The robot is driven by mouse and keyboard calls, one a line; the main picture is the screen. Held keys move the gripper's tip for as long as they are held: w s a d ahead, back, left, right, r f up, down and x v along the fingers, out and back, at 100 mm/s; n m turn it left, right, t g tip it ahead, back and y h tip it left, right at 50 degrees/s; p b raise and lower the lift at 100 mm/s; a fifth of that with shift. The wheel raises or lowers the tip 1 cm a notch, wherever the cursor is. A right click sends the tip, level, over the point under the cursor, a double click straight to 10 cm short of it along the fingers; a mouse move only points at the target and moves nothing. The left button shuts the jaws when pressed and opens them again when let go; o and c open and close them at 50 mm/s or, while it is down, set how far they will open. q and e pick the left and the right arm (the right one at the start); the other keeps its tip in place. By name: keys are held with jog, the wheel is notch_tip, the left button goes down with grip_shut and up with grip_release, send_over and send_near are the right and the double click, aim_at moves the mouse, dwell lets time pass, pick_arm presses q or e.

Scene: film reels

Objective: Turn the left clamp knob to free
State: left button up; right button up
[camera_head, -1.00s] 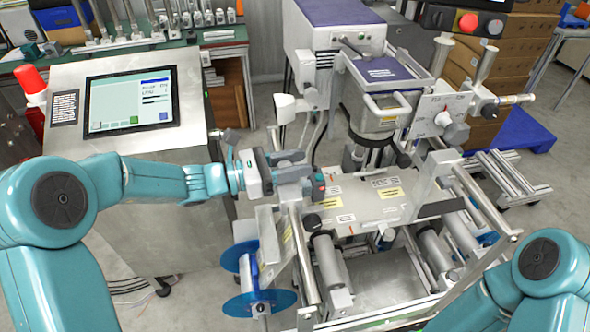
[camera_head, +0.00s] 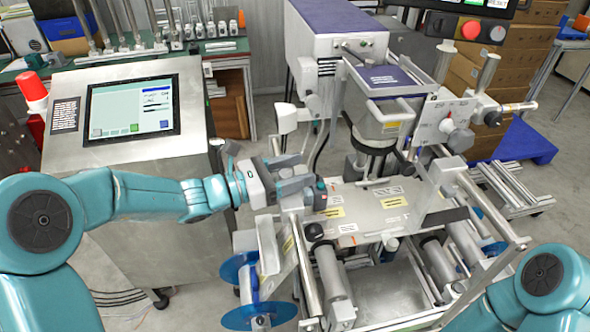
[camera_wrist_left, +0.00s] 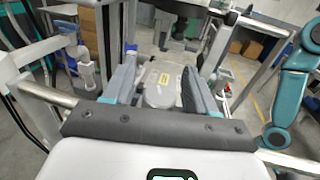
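My left gripper (camera_head: 300,176) reaches over the left end of the machine's plate (camera_head: 360,222). In the left wrist view its two blue-grey fingers (camera_wrist_left: 160,62) stand apart with nothing gripped between them. A round black knob (camera_head: 314,232) sits lower, at the plate's left front corner, clear of the gripper. I cannot tell which of these is the left clamp knob. My right gripper is out of view.
A steel console with a screen (camera_head: 131,109) stands at left, with a red beacon (camera_head: 32,93) beside it. Blue reel discs (camera_head: 258,315) hang at the machine's lower left. A dial plate (camera_head: 445,122) and a purple-topped housing (camera_head: 388,78) rise behind the plate.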

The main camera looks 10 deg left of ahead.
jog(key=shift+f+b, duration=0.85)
pick_arm(q)
jog(key=v, duration=1.6)
jog(key=shift+s, duration=0.15)
jog(key=shift+a, duration=0.1)
